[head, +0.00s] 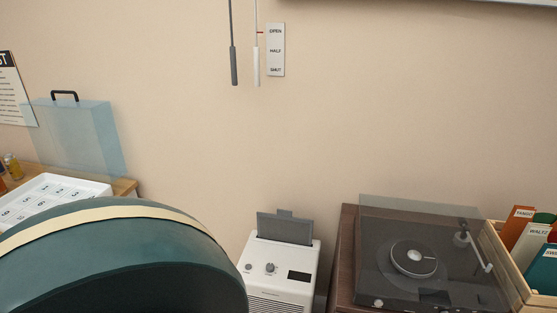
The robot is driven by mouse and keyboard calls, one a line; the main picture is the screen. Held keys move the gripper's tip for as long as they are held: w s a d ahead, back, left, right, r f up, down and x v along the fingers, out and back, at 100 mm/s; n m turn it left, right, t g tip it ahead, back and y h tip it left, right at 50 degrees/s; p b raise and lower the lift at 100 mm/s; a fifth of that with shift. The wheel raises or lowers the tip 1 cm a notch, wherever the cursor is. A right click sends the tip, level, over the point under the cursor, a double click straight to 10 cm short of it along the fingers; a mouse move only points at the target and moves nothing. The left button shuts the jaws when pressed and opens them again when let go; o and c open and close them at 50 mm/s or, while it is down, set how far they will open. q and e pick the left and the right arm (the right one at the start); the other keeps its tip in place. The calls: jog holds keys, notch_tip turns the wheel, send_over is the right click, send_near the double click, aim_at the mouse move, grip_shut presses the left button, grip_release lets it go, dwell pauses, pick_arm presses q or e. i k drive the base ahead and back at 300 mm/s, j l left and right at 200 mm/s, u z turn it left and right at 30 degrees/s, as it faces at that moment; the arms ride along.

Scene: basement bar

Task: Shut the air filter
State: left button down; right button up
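A white box-shaped appliance (280,279), which looks like the air filter, stands against the wall at the bottom middle of the head view. The lower part of the appliance is cut off by the picture edge. Neither of my grippers is in view.
A turntable (413,252) under a clear cover stands on a brown cabinet (345,270), right of the appliance. A record crate (510,265) is beside it. A large teal rounded thing (120,265) fills the lower left. Two hanging rods (256,66) are by an OPEN/HALF/SHUT sign (276,50).

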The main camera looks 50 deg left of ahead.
aim_at(281, 226)
jog(key=j, duration=1.1)
jog(key=i+j, duration=0.45)
